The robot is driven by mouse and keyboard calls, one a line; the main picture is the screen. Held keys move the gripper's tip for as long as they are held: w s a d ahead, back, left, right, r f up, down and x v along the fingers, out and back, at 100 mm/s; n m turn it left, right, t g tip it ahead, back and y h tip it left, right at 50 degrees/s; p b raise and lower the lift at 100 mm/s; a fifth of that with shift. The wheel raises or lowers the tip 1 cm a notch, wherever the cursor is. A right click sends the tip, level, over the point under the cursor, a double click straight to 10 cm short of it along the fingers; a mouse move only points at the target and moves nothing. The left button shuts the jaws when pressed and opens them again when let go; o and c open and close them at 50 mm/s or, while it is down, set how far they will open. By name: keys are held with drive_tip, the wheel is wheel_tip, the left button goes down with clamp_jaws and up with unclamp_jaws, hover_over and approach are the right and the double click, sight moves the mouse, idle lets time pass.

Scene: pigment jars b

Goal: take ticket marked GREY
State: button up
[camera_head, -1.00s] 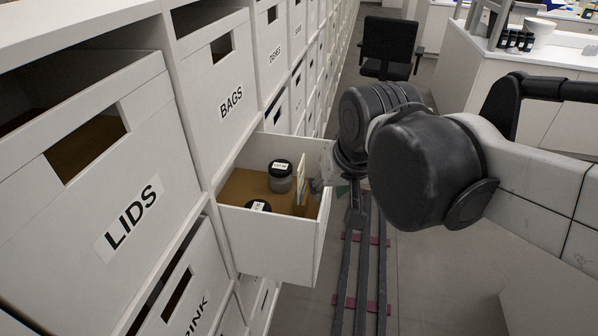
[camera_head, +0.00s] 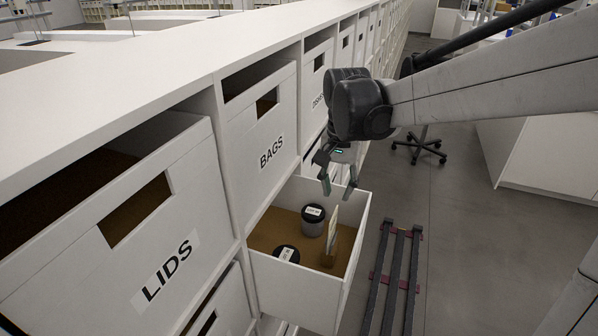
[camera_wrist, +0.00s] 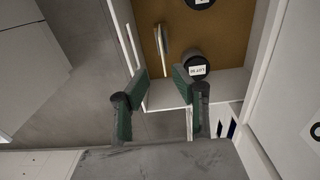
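A pale upright ticket (camera_head: 333,224) stands in a small wooden holder (camera_head: 328,261) inside the open drawer (camera_head: 300,294). In the wrist view the ticket (camera_wrist: 161,45) shows nearly edge-on, and its marking cannot be read. A grey jar with a black lid (camera_head: 313,216) stands beside it, and a second black-lidded jar (camera_head: 287,254) is nearer the drawer front corner. My gripper (camera_head: 338,190) is open and empty, above the drawer and apart from the ticket. In the wrist view its fingers (camera_wrist: 160,75) are spread below the ticket and the labelled jar (camera_wrist: 196,64).
Closed-in white boxes marked LIDS (camera_head: 150,255) and BAGS (camera_head: 262,130) fill the shelf beside and above the drawer. Dark rails (camera_head: 392,275) lie on the floor to the right.

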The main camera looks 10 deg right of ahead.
sight(333, 227)
wheel_tip(333, 227, down, 9)
drive_tip(key=shift+r, duration=0.2)
drive_tip(key=shift+w+d+f+p, duration=0.15)
drive_tip(key=shift+f+p, duration=0.1)
drive_tip(key=shift+f, duration=0.4)
drive_tip(key=shift+w+a+f+p, duration=0.1)
drive_tip(key=shift+w+f+p, duration=0.1)
drive_tip(key=shift+f, duration=0.45)
drive_tip(key=shift+w+d+f+p, duration=0.15)
drive_tip(key=shift+f+p, duration=0.1)
drive_tip(key=shift+f, duration=0.4)
drive_tip(key=shift+a+f, duration=0.1)
drive_tip(key=shift+f, duration=0.5)
clamp_jaws()
